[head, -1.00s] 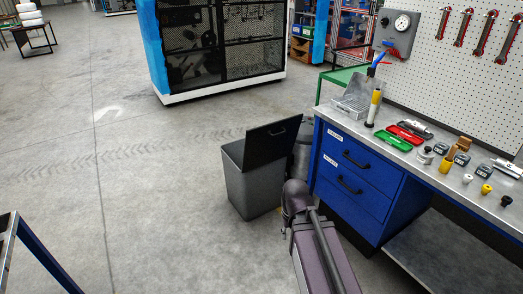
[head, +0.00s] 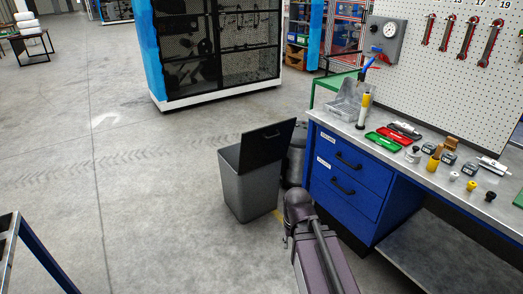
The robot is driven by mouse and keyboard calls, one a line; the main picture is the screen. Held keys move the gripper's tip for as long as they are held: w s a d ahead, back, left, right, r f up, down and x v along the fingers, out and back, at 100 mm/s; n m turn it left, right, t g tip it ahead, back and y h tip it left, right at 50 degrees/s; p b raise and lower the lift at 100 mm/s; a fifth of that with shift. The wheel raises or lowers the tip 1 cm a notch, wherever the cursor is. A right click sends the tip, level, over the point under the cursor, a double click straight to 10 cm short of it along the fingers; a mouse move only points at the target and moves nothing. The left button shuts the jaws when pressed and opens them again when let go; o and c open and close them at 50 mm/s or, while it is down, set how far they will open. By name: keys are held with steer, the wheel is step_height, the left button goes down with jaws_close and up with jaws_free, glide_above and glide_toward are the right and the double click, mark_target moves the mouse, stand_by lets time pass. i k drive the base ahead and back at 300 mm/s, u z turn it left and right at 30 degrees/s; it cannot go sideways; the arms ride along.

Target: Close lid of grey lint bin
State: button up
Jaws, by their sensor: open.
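The grey lint bin (head: 250,190) stands on the floor left of the blue workbench in the head view. Its dark lid (head: 262,150) is open, tilted up and leaning to the right, with a small black handle near its upper edge. My arm reaches up from the bottom of the picture, and its rounded dark joint shows just right of and in front of the bin. I cannot make out my gripper; the fingers are hidden or too small to tell. No contact between my arm and the lid is visible.
A dark round container (head: 296,155) stands behind the lid, close to the bench. The blue drawer unit (head: 345,180) is right of my arm, under a worktop (head: 440,165) with tools. A black mesh cabinet (head: 220,50) stands behind. The floor left of the bin is clear.

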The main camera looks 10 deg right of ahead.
mark_target(262, 146)
steer(key=z, duration=0.1)
steer(key=i, duration=0.95)
steer(key=u, duration=0.05)
